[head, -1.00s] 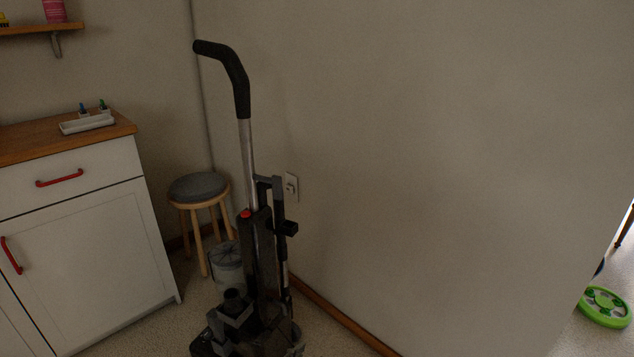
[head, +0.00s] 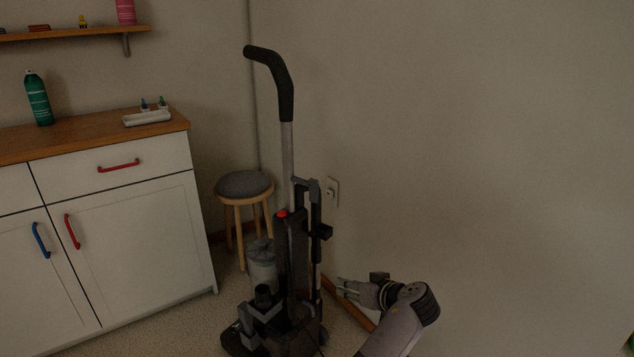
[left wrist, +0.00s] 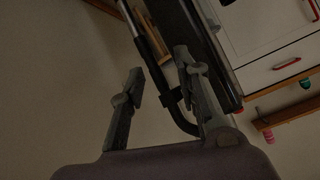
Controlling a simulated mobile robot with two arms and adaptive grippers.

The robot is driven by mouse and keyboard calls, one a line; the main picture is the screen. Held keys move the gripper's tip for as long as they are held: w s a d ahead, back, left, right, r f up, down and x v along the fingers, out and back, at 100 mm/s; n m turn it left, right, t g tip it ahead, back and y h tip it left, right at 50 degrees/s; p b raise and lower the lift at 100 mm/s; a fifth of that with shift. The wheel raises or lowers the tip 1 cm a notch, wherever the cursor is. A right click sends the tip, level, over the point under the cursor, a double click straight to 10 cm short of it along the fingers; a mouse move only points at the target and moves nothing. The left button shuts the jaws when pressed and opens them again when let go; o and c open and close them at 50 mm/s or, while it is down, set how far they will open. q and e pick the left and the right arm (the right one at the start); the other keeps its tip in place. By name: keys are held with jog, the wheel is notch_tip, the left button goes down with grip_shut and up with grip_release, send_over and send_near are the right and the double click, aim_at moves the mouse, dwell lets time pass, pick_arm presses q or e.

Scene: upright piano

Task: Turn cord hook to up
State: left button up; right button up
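An upright vacuum cleaner (head: 291,225) with a curved black handle stands on the floor near the wall. I cannot tell for sure which one is the cord hook. My left gripper (head: 346,289) is to the right of the vacuum's lower body, apart from it. In the left wrist view its fingers (left wrist: 158,62) are open with nothing between them, and the vacuum (left wrist: 184,35) shows beyond. My right gripper is not in view.
A white cabinet (head: 135,240) with a wooden top stands at left, holding a green bottle (head: 39,98) and a white tray (head: 147,118). A round stool (head: 244,186) stands behind the vacuum.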

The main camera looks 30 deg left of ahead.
pick_arm(q)
notch_tip(320, 180, up, 10)
jog(key=w+d+n+g+y, duration=0.1)
jog(key=w+n+y, duration=0.2)
jog(key=n+g+y, duration=0.2)
jog(key=n+y, duration=0.2)
send_near(318, 182)
jog(key=d, duration=0.6)
jog(key=a, duration=1.1)
jog(key=w+a+p, duration=0.1)
jog(key=a, duration=0.4)
jog(key=shift+a, duration=0.35)
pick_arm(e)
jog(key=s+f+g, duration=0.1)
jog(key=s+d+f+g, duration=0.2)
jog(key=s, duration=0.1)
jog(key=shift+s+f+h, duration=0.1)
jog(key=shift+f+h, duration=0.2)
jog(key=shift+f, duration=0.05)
pick_arm(q)
grip_shut()
